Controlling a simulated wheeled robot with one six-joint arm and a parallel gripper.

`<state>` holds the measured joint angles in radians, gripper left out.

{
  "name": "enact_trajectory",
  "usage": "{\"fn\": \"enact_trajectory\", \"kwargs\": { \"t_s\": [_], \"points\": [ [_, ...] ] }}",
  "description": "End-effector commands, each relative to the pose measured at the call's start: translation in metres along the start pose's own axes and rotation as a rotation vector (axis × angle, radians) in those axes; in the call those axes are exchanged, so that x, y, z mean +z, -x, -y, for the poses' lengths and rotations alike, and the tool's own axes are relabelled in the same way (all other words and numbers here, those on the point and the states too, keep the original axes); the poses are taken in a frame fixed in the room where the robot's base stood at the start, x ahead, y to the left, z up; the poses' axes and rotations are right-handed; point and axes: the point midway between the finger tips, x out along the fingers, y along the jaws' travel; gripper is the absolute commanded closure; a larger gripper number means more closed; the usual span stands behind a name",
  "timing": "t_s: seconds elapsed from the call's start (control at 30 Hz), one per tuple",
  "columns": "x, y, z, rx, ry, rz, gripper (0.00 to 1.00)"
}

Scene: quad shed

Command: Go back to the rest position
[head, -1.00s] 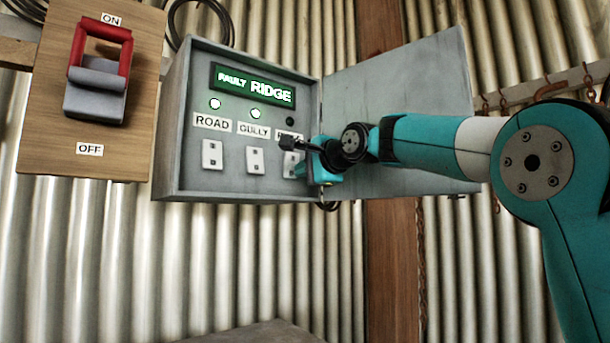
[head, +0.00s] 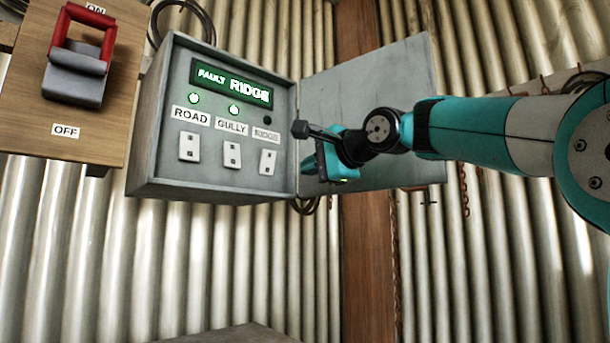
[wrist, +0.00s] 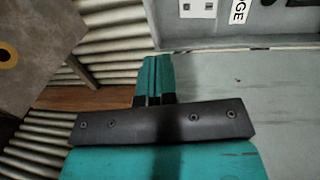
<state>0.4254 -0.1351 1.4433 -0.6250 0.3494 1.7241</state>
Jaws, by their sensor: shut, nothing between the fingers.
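My gripper (head: 322,168) is in front of the open door of a grey control box, just right of the box's front face. In the wrist view my gripper's fingers (wrist: 153,80) are together with nothing between them. The control box (head: 150,165) has a green display (head: 232,82) reading FAULT RIDGE. Below it are switches labelled ROAD (head: 189,147), GULLY (head: 232,154) and RIDGE (head: 267,162). Lamps over ROAD (head: 194,98) and GULLY (head: 234,110) are lit green; the one over RIDGE (head: 267,121) is dark. My gripper is apart from the switches.
The box door (head: 375,90) stands open behind my arm. A wooden board (head: 40,110) at the left carries a red-handled lever (head: 82,58) marked ON and OFF. Corrugated wall (head: 240,260) and a wooden post (head: 368,270) lie behind. A grey surface (wrist: 60,35) shows in the wrist view.

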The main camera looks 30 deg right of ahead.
Motion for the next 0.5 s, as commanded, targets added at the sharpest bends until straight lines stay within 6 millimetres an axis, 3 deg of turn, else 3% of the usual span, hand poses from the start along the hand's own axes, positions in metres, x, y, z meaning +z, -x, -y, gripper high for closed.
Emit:
{"fn": "enact_trajectory", "kwargs": {
  "t_s": [0.3,0.37,0.47,0.5],
  "points": [
    [0.005,-0.003,-0.009,0.022,0.021,0.013,1.00],
    [0.015,-0.008,-0.025,0.061,0.062,0.037,1.00],
    [0.043,-0.017,-0.073,0.171,0.193,0.118,1.00],
    [0.059,-0.018,-0.098,0.225,0.264,0.168,1.00]
  ]
}}
